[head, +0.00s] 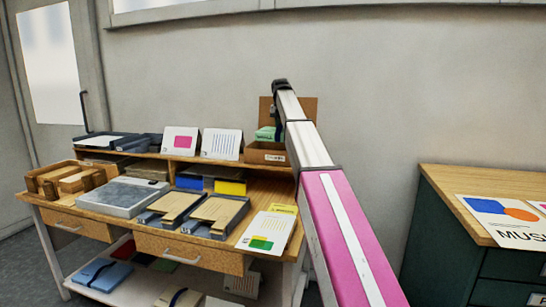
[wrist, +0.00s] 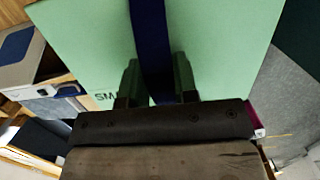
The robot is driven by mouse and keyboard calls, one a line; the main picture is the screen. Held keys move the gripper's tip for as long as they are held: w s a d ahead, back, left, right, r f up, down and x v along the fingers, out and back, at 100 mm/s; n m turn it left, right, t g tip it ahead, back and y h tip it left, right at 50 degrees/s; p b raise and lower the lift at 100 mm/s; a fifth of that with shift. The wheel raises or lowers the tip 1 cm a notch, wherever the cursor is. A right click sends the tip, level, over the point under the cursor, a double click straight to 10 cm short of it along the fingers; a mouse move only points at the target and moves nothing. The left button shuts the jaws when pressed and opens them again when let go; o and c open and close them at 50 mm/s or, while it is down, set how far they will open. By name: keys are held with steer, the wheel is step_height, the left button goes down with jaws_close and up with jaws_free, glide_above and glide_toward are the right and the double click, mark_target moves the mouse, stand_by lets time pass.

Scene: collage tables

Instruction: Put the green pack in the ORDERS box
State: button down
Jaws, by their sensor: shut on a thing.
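In the wrist view my gripper (wrist: 157,88) is shut on the green pack (wrist: 85,45), a flat pale green pack with a dark blue band (wrist: 150,35) across it and part of a printed word. In the head view a small pale green shape (head: 266,132), apparently this pack, shows just above an open brown cardboard box (head: 264,153) at the right end of the raised shelf. The box has a small label too small to read. My arm hides my gripper there, and I cannot tell whether the pack touches the box.
A wooden desk holds a grey case (head: 125,196), wooden trays (head: 62,180), clipboard-like trays (head: 215,212) and a printed sheet (head: 268,232). Upright cards (head: 220,143) stand left of the box. A green cabinet (head: 440,230) with posters stands at right.

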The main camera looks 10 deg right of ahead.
steer(key=shift+w+a, duration=0.15)
steer(key=shift+w, duration=0.1)
steer(key=shift+w+f, duration=0.15)
steer(key=shift+f, duration=4.8)
steer(key=shift+f, duration=0.1)
steer(key=c, duration=0.9)
jaws_free()
steer(key=r, duration=0.4)
steer(key=s+r, duration=0.1)
steer(key=r, duration=0.7)
steer(key=shift+s+a, duration=0.35)
